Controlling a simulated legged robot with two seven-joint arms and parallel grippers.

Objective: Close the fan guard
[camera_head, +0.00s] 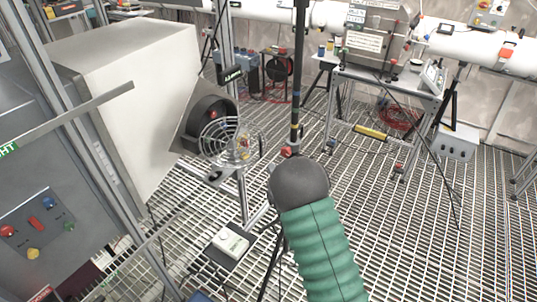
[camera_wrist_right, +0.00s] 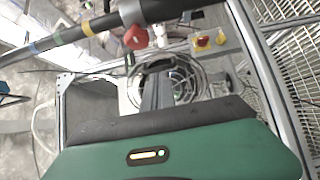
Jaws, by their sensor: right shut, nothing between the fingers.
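The fan (camera_head: 208,116) is a dark round opening in a grey square frame on the side of the large white box. Its round wire guard (camera_head: 222,139) stands out from the lower right of the opening, partly overlapping it, so it looks swung open. My right gripper (camera_head: 298,182) is at the lower right of the guard in the head view, with its fingers hidden by the dark wrist. In the right wrist view my shut, empty right gripper (camera_wrist_right: 157,88) is in front of the guard's wire rings (camera_wrist_right: 190,80); I cannot tell whether they touch. My left gripper is not in view.
A dark pole (camera_head: 297,85) stands just beyond my right wrist. A small stand with a pale device (camera_head: 230,241) is below the guard. A control panel (camera_head: 38,225) is at lower left and a workbench (camera_head: 385,82) at the back. Grated floor to the right is mostly clear.

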